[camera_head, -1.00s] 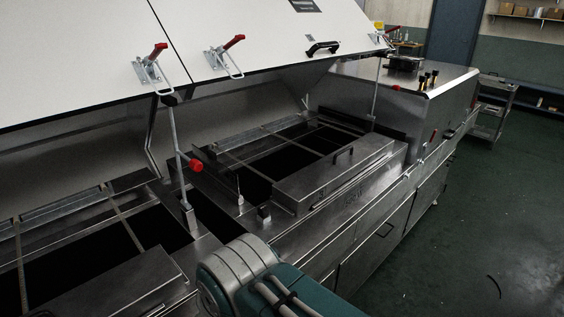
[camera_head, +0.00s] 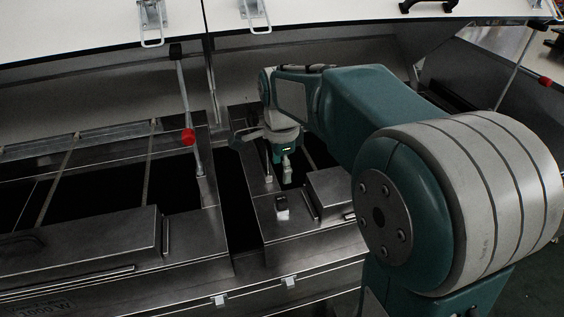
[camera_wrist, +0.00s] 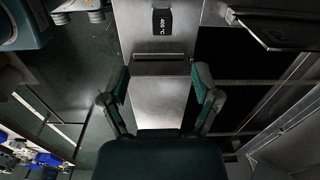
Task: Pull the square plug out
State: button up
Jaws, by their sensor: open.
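The square plug (camera_head: 282,204) is a small block standing on the steel deck in the head view. In the wrist view a dark square face marked 400 °C (camera_wrist: 162,22) sits at the top centre on a metal strip, and it looks like the same plug. My gripper (camera_head: 287,172) is above the deck, just behind the plug in the head picture. In the wrist view my gripper (camera_wrist: 158,97) has its two fingers spread wide with nothing between them. The plug lies beyond the fingertips, apart from them.
Dark open wells (camera_head: 238,215) lie beside the deck strip. A raised metal box (camera_head: 328,190) stands right of the plug. A rod with a red knob (camera_head: 188,137) rises at left. A flat handle-like bar (camera_wrist: 160,57) crosses the strip between fingers and plug in the wrist view.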

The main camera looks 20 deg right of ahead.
aim_at(281, 198)
jog(key=shift+w+a+f+m, duration=0.1)
jog(key=shift+w+f+m, duration=0.2)
jog(key=shift+f, duration=0.15)
jog(key=f, duration=0.9)
jog(key=shift+d, duration=0.35)
jog(key=shift+a+f, duration=0.15)
jog(key=shift+f, duration=0.45)
jog(key=shift+a+f, duration=0.1)
jog(key=shift+a, duration=0.15)
jog(key=shift+d, duration=0.15)
grip_shut()
